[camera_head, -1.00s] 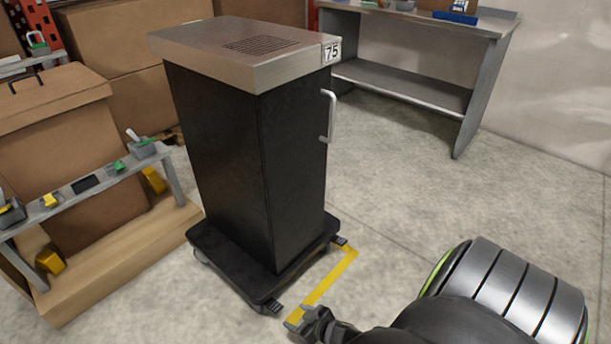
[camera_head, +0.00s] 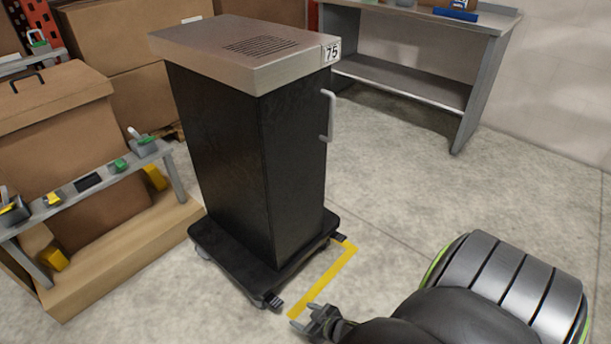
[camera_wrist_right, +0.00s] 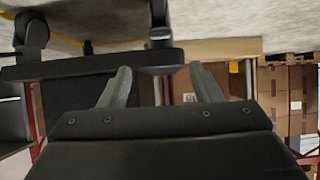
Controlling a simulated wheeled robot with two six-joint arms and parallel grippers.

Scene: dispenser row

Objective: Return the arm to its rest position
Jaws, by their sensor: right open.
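My right arm shows at the lower right of the head view, and its gripper (camera_head: 306,320) hangs low near the yellow floor line, just in front of the dispenser's base. The gripper is open and empty. In the right wrist view its two fingers (camera_wrist_right: 160,88) stand apart with nothing between them. The black dispenser cabinet (camera_head: 232,165) with a steel top and number 75 stands upright on a wheeled black base (camera_head: 215,245). The gripper appears apart from it. My left gripper is not in view.
A grey workbench (camera_head: 410,80) stands at the back right. At the left, a narrow rail (camera_head: 70,190) with small items stands by cardboard boxes (camera_head: 60,130) on a wooden pallet. A yellow line (camera_head: 325,280) marks the floor. The floor on the right is clear.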

